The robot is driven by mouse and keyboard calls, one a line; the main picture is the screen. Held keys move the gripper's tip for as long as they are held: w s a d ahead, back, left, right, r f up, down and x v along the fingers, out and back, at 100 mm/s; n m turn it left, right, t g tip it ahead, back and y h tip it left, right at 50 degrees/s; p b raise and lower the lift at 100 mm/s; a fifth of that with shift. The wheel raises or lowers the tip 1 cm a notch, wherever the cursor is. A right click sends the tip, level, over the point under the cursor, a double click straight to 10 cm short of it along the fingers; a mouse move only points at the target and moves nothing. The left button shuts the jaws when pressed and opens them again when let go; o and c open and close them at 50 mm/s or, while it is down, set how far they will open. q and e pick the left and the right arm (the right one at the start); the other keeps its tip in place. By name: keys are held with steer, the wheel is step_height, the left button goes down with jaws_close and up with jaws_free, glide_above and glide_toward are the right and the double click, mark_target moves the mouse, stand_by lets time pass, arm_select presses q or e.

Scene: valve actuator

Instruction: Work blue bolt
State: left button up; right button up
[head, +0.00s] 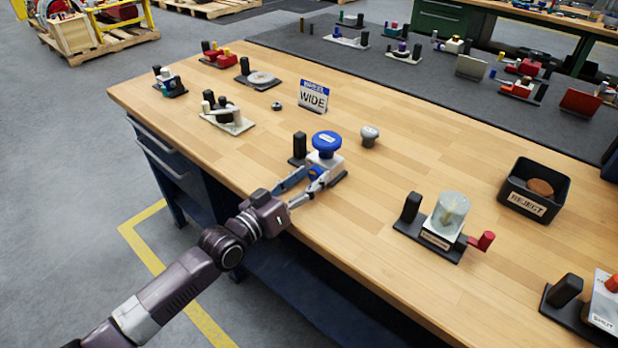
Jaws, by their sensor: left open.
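A fixture with a round blue knob (326,141) on a pale body (324,160) stands on a dark base plate near the front edge of the wooden bench. A small blue part (316,173) shows low on its near side, probably the blue bolt; it is partly hidden by my fingers. My left gripper (314,176) is open, its two fingers reaching in from the lower left on either side of this blue part. I cannot tell whether the fingers touch it. My right gripper is not in view.
A black post (299,146) stands beside the fixture, and a grey knob (369,136) to its right. A WIDE sign (314,97) stands behind. A clear-cylinder fixture with a red handle (481,241) and a black REJECT bin (534,190) are at right. Bare wood lies between.

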arm_select(q)
steer(key=c, duration=1.2)
steer(key=shift+o, duration=0.2)
steer(key=m, duration=0.3)
steer(key=shift+d+m+p, duration=0.1)
steer(key=shift+m+p, duration=0.3)
steer(key=shift+m, duration=1.5)
steer(key=o, duration=1.2)
steer(key=shift+s, duration=0.1)
steer(key=shift+c, duration=0.2)
